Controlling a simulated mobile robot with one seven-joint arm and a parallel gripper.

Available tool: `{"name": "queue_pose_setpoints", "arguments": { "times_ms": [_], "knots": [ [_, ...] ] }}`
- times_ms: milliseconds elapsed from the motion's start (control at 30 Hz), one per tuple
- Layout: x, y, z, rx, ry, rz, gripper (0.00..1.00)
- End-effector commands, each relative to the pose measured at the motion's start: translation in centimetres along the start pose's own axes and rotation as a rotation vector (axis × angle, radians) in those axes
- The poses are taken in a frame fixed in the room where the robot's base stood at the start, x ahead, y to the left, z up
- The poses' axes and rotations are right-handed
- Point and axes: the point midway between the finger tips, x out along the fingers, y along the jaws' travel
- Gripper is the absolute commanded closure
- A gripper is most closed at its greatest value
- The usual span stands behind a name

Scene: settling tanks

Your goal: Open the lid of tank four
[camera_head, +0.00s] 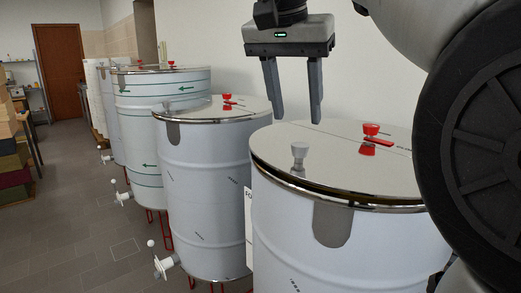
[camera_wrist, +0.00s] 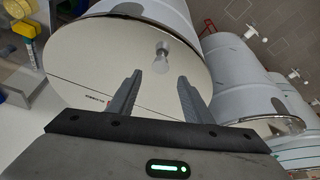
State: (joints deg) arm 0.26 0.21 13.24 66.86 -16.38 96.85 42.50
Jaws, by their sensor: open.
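The nearest steel tank (camera_head: 300,240) has a shiny flat lid (camera_head: 330,145) with a seam across it, lying closed on the rim. A pale grey knob (camera_head: 299,150) stands on the lid's front part; a red knob (camera_head: 371,129) with a red lever stands farther back. A partly hidden sign (camera_head: 248,225) beginning "FO" shows at the tank's left edge. My gripper (camera_head: 297,120) is open and empty, pointing down, with its fingertips near the lid's back left. In the wrist view the lid (camera_wrist: 100,55) and grey knob (camera_wrist: 161,50) show beyond my gripper (camera_wrist: 159,76), the knob apart from the fingers.
A second closed tank (camera_head: 205,190) stands close on the left, and more tanks (camera_head: 160,95) stand behind it in a row. Valves (camera_head: 163,262) stick out low into the aisle. The floor (camera_head: 80,220) left of the tanks is clear. A white wall (camera_head: 210,35) stands behind.

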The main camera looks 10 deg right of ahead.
Motion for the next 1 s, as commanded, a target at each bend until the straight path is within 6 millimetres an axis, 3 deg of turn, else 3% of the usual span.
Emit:
{"name": "queue_pose_setpoints", "arguments": {
  "times_ms": [100, 333, 500, 800, 1000],
  "knots": [
    [3.0, 0.1, 0.2, 0.001, -0.002, 0.002, 0.54],
    [6.5, 0.0, 0.1, 0.001, -0.001, 0.0, 0.54],
    [7.5, 0.0, 0.1, 0.0, 0.0, -0.001, 0.54],
    [7.6, 0.0, 0.0, 0.0, 0.0, -0.001, 0.54],
    [7.6, 0.0, 0.0, 0.0, 0.0, -0.001, 0.88]
  ]
}}
